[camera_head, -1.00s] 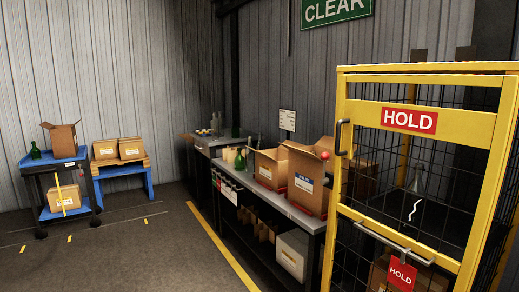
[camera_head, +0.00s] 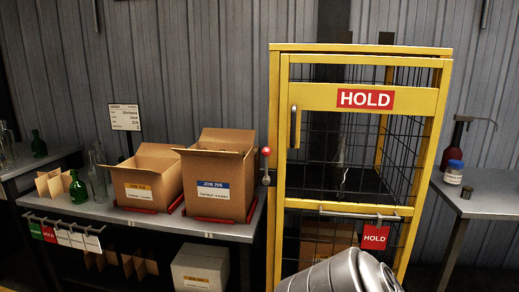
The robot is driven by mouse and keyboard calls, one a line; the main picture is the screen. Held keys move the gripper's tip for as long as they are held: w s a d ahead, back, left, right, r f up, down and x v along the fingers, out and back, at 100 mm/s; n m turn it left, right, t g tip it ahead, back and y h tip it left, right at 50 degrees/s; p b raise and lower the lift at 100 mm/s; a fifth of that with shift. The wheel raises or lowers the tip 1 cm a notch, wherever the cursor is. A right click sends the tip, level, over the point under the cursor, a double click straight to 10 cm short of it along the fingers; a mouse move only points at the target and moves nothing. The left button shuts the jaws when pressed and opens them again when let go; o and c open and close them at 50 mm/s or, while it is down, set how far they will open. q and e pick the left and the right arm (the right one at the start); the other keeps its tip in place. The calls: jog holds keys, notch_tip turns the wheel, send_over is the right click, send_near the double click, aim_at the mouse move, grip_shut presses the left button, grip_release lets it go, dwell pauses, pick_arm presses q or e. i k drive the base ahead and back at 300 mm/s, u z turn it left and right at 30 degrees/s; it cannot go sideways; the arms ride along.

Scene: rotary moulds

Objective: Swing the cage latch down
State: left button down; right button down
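The yellow-framed cage (camera_head: 278,225) with black mesh stands right of centre, its door front facing me. At its left edge a short latch lever with a red ball knob (camera_head: 266,152) points up. Its dark pivot (camera_head: 266,180) is just below the knob. A clear glass piece shows faintly behind the mesh. A grey rounded part of my own arm covers the bottom of the cage. Neither gripper's fingers are in view.
A bench (camera_head: 235,232) left of the cage bears two open cartons (camera_head: 217,175) (camera_head: 150,178) and bottles. A bar with a red HOLD tag (camera_head: 375,237) crosses the cage front.

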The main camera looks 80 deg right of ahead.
aim_at(267, 151)
jog(key=z, duration=1)
jog(key=i, duration=0.95)
jog(key=z, duration=0.9)
